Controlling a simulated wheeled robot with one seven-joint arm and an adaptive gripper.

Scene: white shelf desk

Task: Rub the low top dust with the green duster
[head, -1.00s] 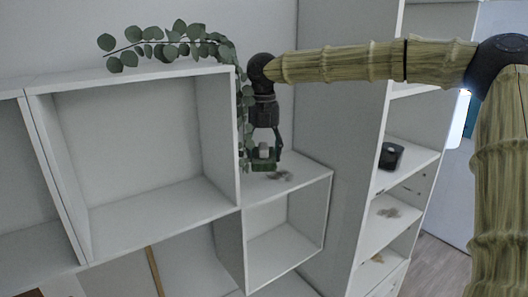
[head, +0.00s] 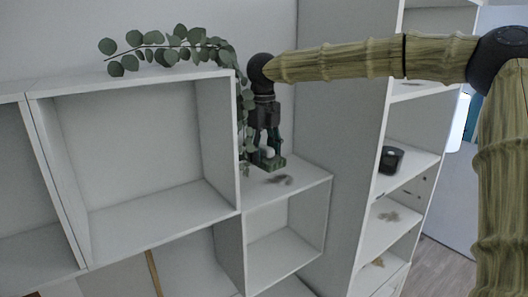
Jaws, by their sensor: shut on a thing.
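The green duster (head: 270,164) is in my gripper (head: 265,148), which is shut on it and points down. The duster is just above or on the low top (head: 307,176), the white top of the lower box right of the taller cubby; I cannot tell if it touches. A grey-brown dust patch (head: 279,180) lies on the low top, just below and right of the duster.
A leafy plant (head: 160,50) lies on the taller cubby's top and hangs down beside my gripper. A tall white panel (head: 340,110) stands to the right. The shelves beyond hold a black object (head: 391,159) and further dust patches (head: 389,216).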

